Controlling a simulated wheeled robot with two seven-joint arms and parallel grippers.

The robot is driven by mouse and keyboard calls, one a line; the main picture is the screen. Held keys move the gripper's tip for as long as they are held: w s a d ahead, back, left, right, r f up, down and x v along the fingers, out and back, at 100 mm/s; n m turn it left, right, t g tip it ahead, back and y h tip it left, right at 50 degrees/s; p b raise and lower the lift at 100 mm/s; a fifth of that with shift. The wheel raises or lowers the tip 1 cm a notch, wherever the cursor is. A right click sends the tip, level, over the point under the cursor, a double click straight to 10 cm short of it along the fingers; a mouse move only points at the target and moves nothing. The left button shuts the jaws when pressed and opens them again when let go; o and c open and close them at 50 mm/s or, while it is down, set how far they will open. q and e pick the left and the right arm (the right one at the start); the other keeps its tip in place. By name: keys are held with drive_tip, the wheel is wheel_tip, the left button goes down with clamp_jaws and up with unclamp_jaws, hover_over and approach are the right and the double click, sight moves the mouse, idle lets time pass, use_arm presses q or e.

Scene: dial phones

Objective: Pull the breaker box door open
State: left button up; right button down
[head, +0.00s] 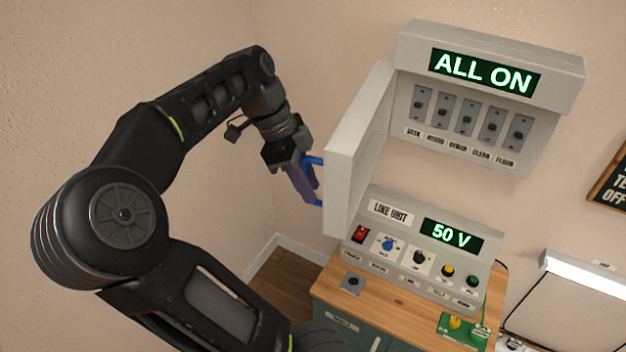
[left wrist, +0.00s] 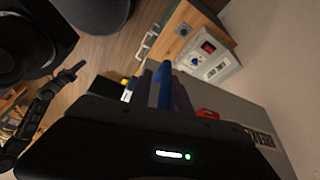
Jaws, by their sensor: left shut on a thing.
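The breaker box (head: 481,90) hangs on the wall at the upper right in the head view, with a lit "ALL ON" display and a row of switches showing. Its pale door (head: 345,165) stands swung out to the left, well open. A blue handle (head: 314,160) is on the door's outer face. My left gripper (head: 306,181) is shut on the blue handle. The handle also shows between the fingers in the left wrist view (left wrist: 164,86).
Below the box a line unit (head: 425,240) with knobs and a "50 V" display stands on a wooden-topped cabinet (head: 375,311). A green board (head: 463,329) lies at the cabinet's front right. A dark sign (head: 611,182) hangs at the right edge. The wall left of the door is bare.

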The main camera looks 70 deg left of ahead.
use_arm(q)
drive_tip(key=shift+o, duration=0.6)
drive_tip(key=shift+s+d, duration=0.1)
drive_tip(key=shift+s, duration=0.15)
drive_tip(key=shift+o, duration=1.1)
drive_tip(key=shift+w+r, duration=0.1)
drive_tip(key=shift+r, duration=0.1)
drive_tip(key=p+v, duration=0.7)
drive_tip(key=shift+r+p, duration=0.3)
drive_tip(key=shift+p, duration=0.1)
drive_tip(key=shift+s, duration=0.25)
